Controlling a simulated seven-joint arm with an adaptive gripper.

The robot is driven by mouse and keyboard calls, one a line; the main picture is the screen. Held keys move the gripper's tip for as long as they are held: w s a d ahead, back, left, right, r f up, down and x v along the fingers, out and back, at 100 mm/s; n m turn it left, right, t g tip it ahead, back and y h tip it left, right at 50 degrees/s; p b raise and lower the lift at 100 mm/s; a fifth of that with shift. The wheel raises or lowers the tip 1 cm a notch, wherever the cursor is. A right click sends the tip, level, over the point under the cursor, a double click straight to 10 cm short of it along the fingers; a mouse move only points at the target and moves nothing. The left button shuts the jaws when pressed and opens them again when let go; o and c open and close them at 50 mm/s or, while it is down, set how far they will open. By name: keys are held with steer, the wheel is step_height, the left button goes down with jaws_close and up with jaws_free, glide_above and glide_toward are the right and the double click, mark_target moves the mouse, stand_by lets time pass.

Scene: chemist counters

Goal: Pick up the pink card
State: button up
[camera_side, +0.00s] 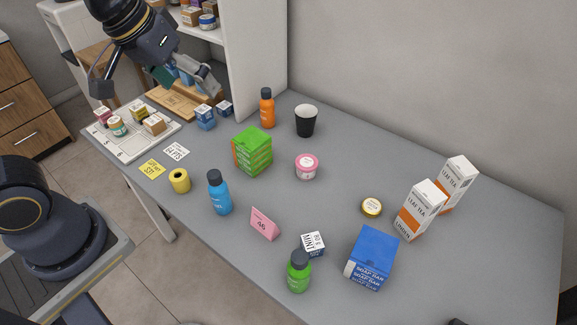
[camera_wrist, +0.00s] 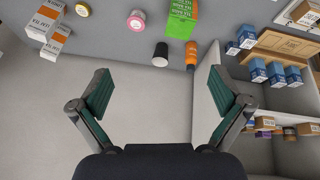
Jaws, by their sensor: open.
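The pink card (camera_side: 264,223) is a small folded tent card marked 46, standing on the grey counter (camera_side: 330,195) near its front edge in the side view. It stands between the blue bottle and the green bottle. It does not show in the wrist view. My gripper (camera_side: 212,84) is at the upper left of the side view, above the back left of the counter and far from the card. In the wrist view my gripper (camera_wrist: 157,92) has its two fingers wide apart with nothing between them.
A blue bottle (camera_side: 219,193), a green bottle (camera_side: 298,271) and a small white mint box (camera_side: 312,243) stand around the card. A blue soap box (camera_side: 371,258) and tall tea cartons (camera_side: 421,210) stand to the right. A pink-lidded jar (camera_side: 307,166) is behind. A shelf (camera_side: 257,50) rises at the back left.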

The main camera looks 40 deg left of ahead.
steer(key=w+d+f+g, duration=0.2)
steer(key=w+d+f, duration=0.1)
steer(key=d+f, duration=0.35)
steer(key=m+g, duration=0.3)
glide_above(264, 222)
step_height(264, 222, down, 10)
steer(key=f, duration=0.1)
steer(key=shift+y, duration=0.4)
steer(key=f, duration=0.6)
steer(key=a+f, duration=0.1)
steer(key=f, duration=0.2)
steer(key=shift+s+f, duration=0.15)
steer(key=shift+f, duration=0.1)
steer(key=shift+w+d+f, duration=0.1)
steer(key=shift+w+f, duration=0.05)
steer(key=shift+f, duration=0.85)
steer(key=shift+w+d+f, duration=0.1)
steer(key=shift+w+f, duration=0.05)
steer(key=shift+f, duration=0.85)
steer(key=shift+w+d+f, duration=0.1)
steer(key=shift+w+f, duration=0.05)
steer(key=shift+f, duration=0.85)
steer(key=c, duration=0.8)
